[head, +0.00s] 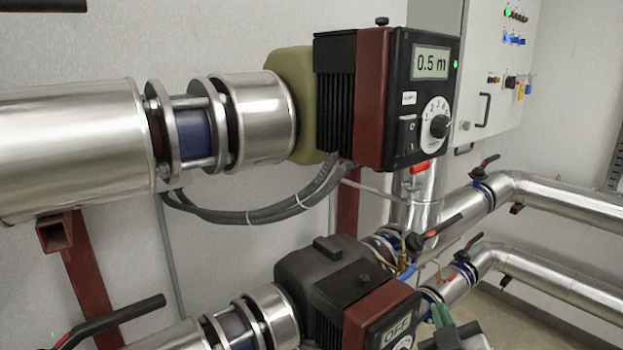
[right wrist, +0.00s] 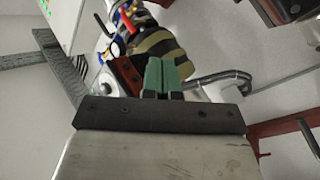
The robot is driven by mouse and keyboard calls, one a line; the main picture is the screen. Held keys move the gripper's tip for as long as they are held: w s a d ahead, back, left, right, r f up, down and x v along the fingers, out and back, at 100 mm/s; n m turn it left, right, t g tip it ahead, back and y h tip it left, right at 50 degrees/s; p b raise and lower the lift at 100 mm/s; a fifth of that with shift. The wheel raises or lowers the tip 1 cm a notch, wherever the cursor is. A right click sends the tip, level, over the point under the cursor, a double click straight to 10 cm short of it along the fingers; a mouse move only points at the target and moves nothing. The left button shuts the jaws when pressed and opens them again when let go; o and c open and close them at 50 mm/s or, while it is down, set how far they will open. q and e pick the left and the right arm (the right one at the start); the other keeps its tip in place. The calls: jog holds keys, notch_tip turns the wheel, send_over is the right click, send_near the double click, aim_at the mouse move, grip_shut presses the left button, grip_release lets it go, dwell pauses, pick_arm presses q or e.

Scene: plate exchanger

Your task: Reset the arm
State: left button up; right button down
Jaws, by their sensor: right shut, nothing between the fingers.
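My right gripper (head: 443,322) shows at the bottom edge of the head view, just right of the lower pump (head: 350,290). Its green fingers are together and hold nothing; they also show in the right wrist view (right wrist: 161,75). Most of the right arm is below the head view's edge. The lower pump's display (head: 398,330) reads OFF, and its lower part is cut off. I cannot tell whether the gripper touches the pump. My left gripper is not in view.
The upper pump (head: 385,98) has a display (head: 431,63) reading 0.5 m and a round knob. Metal pipes (head: 560,190) with valve levers run right. A control cabinet (head: 500,75) hangs on the wall. A black lever (head: 110,320) is at lower left.

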jog(key=s+f+m+g, duration=0.4)
jog(key=s+f+g, duration=1.2)
jog(key=s+f, duration=0.95)
notch_tip(320, 180, down, 28)
jog(key=s+g+b, duration=0.1)
jog(key=s+b, duration=0.1)
jog(key=s+d+f+g+b, duration=0.1)
jog(key=s+d+f, duration=0.1)
jog(key=s+f, duration=1.3)
jog(key=shift+f+y, duration=0.2)
jog(key=shift+y, duration=0.1)
jog(key=shift+s+d, duration=0.1)
